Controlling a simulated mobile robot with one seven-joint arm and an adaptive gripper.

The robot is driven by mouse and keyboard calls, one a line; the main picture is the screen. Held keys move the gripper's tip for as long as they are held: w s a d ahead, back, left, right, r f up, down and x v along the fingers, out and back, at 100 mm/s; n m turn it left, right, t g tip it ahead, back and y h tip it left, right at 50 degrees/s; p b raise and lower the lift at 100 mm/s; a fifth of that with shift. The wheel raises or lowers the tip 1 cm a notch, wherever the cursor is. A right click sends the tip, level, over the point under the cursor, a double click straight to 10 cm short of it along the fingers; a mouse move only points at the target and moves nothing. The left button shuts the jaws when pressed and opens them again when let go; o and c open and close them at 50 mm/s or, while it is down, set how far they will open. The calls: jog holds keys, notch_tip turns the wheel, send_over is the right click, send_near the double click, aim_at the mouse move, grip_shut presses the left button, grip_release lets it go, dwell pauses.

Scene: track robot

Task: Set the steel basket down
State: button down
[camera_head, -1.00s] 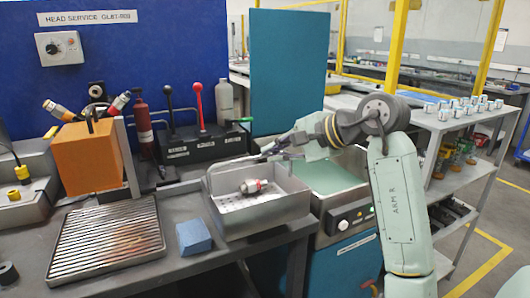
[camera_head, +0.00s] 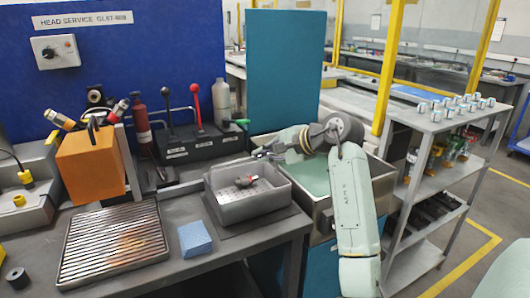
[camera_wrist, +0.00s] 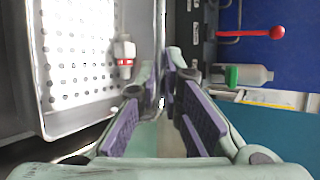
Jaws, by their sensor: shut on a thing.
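The steel basket (camera_head: 252,208) is a grey open box with a perforated floor. In the head view it is level on or just above a dark mat at the bench's right end; I cannot tell if it touches. A small red-and-white part (camera_head: 246,181) lies inside it. My gripper (camera_head: 264,152) is at the basket's far right side, shut on its thin handle or rim. In the wrist view, the purple-padded fingers (camera_wrist: 172,75) close around a thin metal bar, with the basket (camera_wrist: 80,100) on the left and the part (camera_wrist: 124,55) in it.
A blue sponge (camera_head: 195,238) and a ribbed drain tray (camera_head: 82,240) lie left of the basket. Levers on a black box (camera_head: 200,142) and a grey bottle (camera_head: 223,103) stand behind. A sink-like basin (camera_head: 365,165) is on the right, beside shelves with several small jars (camera_head: 448,106).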

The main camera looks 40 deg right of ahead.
jog(key=c, duration=1.7)
grip_release()
jog(key=shift+f, duration=0.1)
jog(key=b+v, duration=0.4)
jog(key=v, duration=0.8)
jog(key=shift+f, duration=0.1)
